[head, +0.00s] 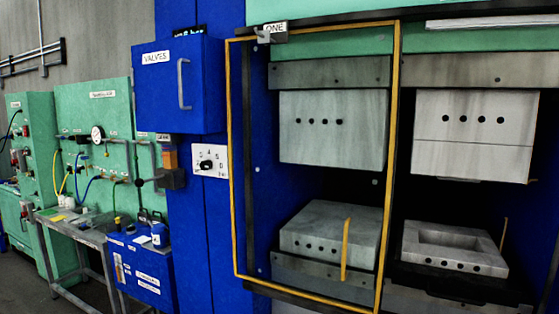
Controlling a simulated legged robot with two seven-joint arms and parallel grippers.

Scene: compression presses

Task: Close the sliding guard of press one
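Press one, marked by a small "ONE" sign (275,28), stands right of centre in the head view. A tall yellow-edged frame (232,150), which looks like the sliding guard, stands around its left bay. Through it I see a grey upper block (330,125) with a row of holes and a grey lower block (325,228), with a dark gap between them. A short upright yellow bar (346,250) stands in front of the lower block; I cannot tell if it is the guard's handle. Neither of my grippers shows.
A second bay at right has an upper block (475,135), a hollowed lower block (453,248) and another yellow bar (503,235). A blue "VALVES" box (170,100) and a dial panel (209,161) adjoin the frame's left. A bench (85,228) stands farther left.

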